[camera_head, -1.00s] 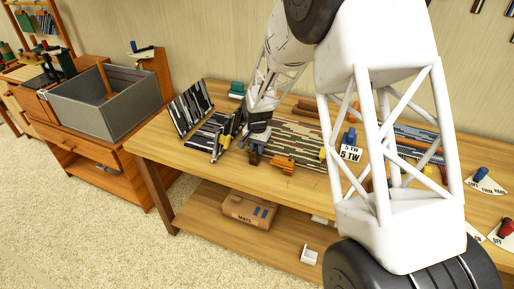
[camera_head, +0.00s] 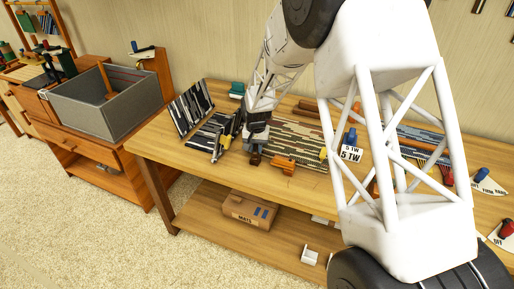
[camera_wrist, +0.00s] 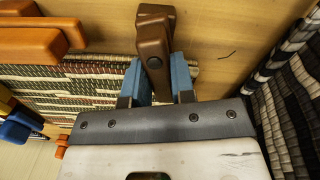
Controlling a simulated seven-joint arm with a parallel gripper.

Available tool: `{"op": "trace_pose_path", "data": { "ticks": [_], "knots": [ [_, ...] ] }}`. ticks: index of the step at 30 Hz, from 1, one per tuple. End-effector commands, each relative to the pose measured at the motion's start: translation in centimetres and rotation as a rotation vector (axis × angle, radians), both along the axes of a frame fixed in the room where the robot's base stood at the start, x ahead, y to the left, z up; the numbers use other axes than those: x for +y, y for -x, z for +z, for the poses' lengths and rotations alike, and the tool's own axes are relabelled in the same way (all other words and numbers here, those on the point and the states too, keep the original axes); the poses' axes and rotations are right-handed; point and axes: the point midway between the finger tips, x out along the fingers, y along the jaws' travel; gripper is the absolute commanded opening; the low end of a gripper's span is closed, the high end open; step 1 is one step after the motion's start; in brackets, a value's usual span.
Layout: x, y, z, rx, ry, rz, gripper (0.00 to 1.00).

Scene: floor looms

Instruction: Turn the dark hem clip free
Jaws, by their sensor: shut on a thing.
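The dark hem clip (camera_wrist: 153,40) is dark brown, with two overlapping bars and a round pin near its lower end. In the head view the clip (camera_head: 255,159) shows small at the front edge of the table, below my wrist. My gripper (camera_wrist: 156,82) has blue fingers on both sides of the clip's lower bar and is shut on it. In the head view my gripper (camera_head: 256,147) is mostly hidden by its own body. A striped woven piece (camera_wrist: 100,88) lies beside the clip; whether the clip still grips it I cannot tell.
An orange clip (camera_head: 284,165) sits just right of the dark one on the table edge. A dark striped piece (camera_wrist: 285,105) stands close on the right in the wrist view. A grey bin (camera_head: 112,112) stands far left. Bare tabletop (camera_head: 165,143) lies left of the work.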

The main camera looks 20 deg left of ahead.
Motion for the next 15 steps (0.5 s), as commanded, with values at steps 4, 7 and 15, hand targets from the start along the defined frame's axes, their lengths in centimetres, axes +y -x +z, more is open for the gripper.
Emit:
{"op": "trace_pose_path", "data": {
  "ticks": [4, 7, 15],
  "knots": [
    [0.27, 0.19, -0.01, 0.001, 0.0, 0.129, 0.0],
    [0.47, 0.26, -0.02, 0.002, 0.001, 0.224, 0.0],
    [0.91, 0.61, -0.04, 0.002, 0.001, 0.481, 0.0]
  ]
}}
